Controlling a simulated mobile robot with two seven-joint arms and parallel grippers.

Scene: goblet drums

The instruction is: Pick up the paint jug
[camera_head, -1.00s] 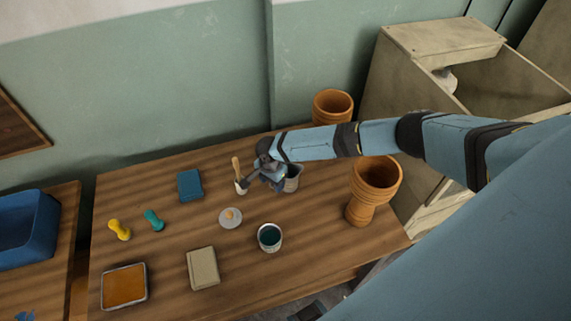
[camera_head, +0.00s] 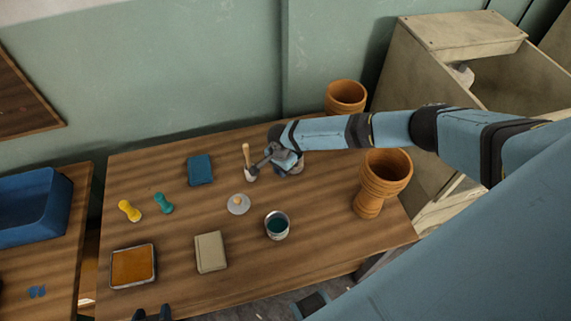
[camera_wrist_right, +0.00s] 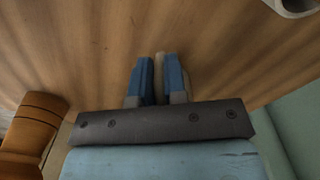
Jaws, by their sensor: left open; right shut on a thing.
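The paint jug (camera_head: 296,168) is a small grey vessel on the wooden table, mostly hidden behind my right gripper in the head view. My right gripper (camera_head: 283,163) is at the jug, its arm reaching in from the right. In the right wrist view, the blue fingers of my right gripper (camera_wrist_right: 160,80) are close together on a narrow grey-beige piece. The exact part of the jug held is hidden in the head view. My left gripper (camera_head: 152,314) shows only as dark, spaced, empty fingertips at the bottom edge.
A can of teal paint (camera_head: 277,226), a lid (camera_head: 238,205) and a beige block (camera_head: 210,252) are in front. Orange goblet drums (camera_head: 370,200) stand to the right. An orange tray (camera_head: 133,286) is at the front left.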

